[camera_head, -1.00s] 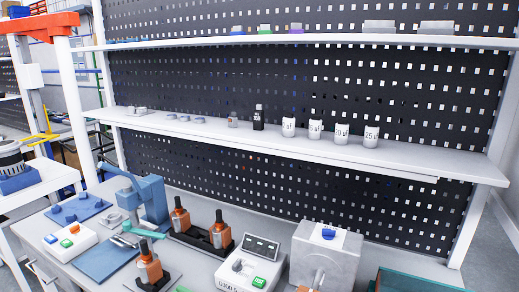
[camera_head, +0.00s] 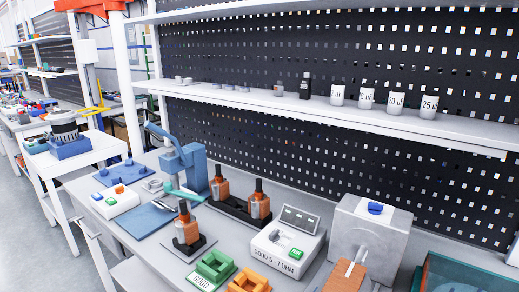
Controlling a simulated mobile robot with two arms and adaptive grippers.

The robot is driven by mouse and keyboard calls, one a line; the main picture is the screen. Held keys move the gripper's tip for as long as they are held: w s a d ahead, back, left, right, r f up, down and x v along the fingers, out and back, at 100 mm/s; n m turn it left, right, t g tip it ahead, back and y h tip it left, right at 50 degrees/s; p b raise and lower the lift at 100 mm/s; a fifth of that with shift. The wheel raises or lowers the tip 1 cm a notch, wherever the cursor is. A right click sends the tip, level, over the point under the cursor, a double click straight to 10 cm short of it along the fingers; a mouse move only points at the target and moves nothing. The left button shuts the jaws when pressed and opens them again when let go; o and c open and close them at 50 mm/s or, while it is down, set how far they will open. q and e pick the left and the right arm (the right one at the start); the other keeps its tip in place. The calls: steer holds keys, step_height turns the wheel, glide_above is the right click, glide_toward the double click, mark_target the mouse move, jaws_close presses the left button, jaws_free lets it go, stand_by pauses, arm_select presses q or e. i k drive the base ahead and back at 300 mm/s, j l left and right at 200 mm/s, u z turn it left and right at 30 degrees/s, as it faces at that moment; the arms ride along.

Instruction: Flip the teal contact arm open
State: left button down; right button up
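The teal contact arm (camera_head: 186,193) is a small flat teal piece at the foot of a blue lever press (camera_head: 184,166) on the workbench, left of centre. It appears to lie low and points toward the right. Its hinge is too small to make out. A blue plate (camera_head: 147,221) lies in front of it. An orange and black part (camera_head: 187,232) stands upright on a dark base just in front of the arm. Neither of my grippers is in view.
Two similar orange parts (camera_head: 259,202) stand in a black holder to the right. A white meter box (camera_head: 288,243), green bin (camera_head: 215,266), orange bin (camera_head: 248,281) and grey machine (camera_head: 369,239) fill the bench's right side. A button box (camera_head: 115,201) is at left.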

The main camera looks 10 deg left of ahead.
mark_target(168, 187)
steer(key=i+j, duration=0.15)
steer(key=j, duration=0.3)
steer(key=i+j+z, duration=0.1)
steer(key=j, duration=0.4)
steer(key=i+j, duration=0.1)
steer(key=j, duration=0.35)
